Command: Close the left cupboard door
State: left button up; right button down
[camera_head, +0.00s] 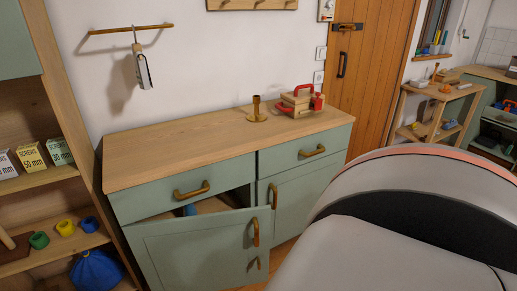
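The green cupboard (228,168) with a wooden top stands against the wall. Its left cupboard door (195,251) is partly open and swung out, hinged on its left side; a dark gap shows above it. A wooden handle (254,232) is near the door's right edge. Something blue (190,210) shows inside through the gap. The right cupboard door (292,205) looks shut, and both drawers above the doors are shut. Neither of my grippers is in view.
A candle holder (257,110) and a wooden box with red parts (299,102) stand on the cupboard top. An open shelf (42,180) with boxes is at left. A large grey rounded shape (400,225), probably part of my own body, covers the lower right.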

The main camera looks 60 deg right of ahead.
aim_at(215, 251)
jog(key=i+j+z, duration=0.35)
jog(key=j, duration=0.2)
jog(key=z, duration=1.2)
